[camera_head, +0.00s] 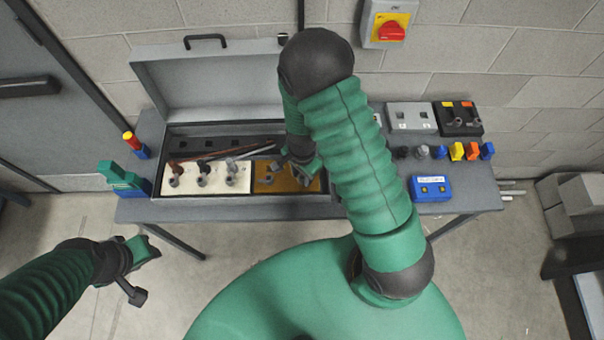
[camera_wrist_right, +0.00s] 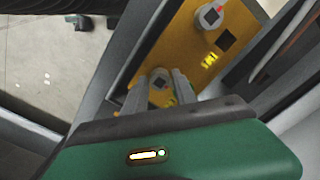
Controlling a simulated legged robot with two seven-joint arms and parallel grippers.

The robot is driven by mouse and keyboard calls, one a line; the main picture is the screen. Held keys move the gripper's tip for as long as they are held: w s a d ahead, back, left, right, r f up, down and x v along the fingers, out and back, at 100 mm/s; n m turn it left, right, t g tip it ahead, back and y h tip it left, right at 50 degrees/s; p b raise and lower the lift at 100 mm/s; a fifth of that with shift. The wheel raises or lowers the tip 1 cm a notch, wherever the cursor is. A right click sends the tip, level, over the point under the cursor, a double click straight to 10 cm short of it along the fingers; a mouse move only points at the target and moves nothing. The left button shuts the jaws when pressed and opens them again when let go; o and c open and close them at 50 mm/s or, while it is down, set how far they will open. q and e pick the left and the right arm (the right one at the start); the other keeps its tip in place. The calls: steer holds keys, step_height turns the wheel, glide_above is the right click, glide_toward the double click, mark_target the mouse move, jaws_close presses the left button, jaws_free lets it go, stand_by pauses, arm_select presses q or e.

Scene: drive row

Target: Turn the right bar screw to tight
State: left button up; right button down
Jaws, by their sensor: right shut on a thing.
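A yellow-brown plate (camera_head: 266,185) lies in the right part of the open grey case. It also shows in the wrist view (camera_wrist_right: 180,45) with two grey round screws on it. My right gripper (camera_wrist_right: 160,78) is shut on the nearer one, the right bar screw (camera_wrist_right: 159,85), a finger on each side of its head. The other bar screw (camera_wrist_right: 209,16) stands apart from the fingers. In the head view my right gripper (camera_head: 302,168) is over the plate's right end and covers much of it. My left gripper (camera_head: 142,250) is off the table at left; its finger gap is unclear.
A white plate (camera_head: 208,187) with several screws lies left of the yellow one. Brown and grey rods lie behind. A blue box (camera_head: 430,189), coloured small parts and two switch boxes stand at the table's right. A green tool (camera_head: 122,180) stands at the left edge.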

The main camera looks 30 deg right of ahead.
steer(key=c, duration=1.1)
jaws_free()
steer(key=shift+a, duration=0.1)
step_height(320, 180, up, 17)
steer(key=shift+w+f, duration=0.1)
steer(key=shift+w, duration=0.05)
steer(key=n+t+b, duration=0.1)
steer(key=n+b, duration=0.4)
steer(key=n, duration=0.1)
glide_above(301, 178)
steer(key=s+a, duration=0.2)
steer(key=s, duration=0.1)
step_height(301, 178, down, 5)
steer(key=n+b, duration=0.1)
steer(key=n, duration=0.2)
steer(key=s+a+f+n+t+b, duration=0.1)
steer(key=n, duration=0.1)
steer(key=s+a+n+b, duration=0.1)
steer(key=n, duration=0.2)
steer(key=shift+a+f+n+t, duration=0.25)
steer(key=shift+f+n+t, duration=0.05)
steer(key=shift+f, duration=0.05)
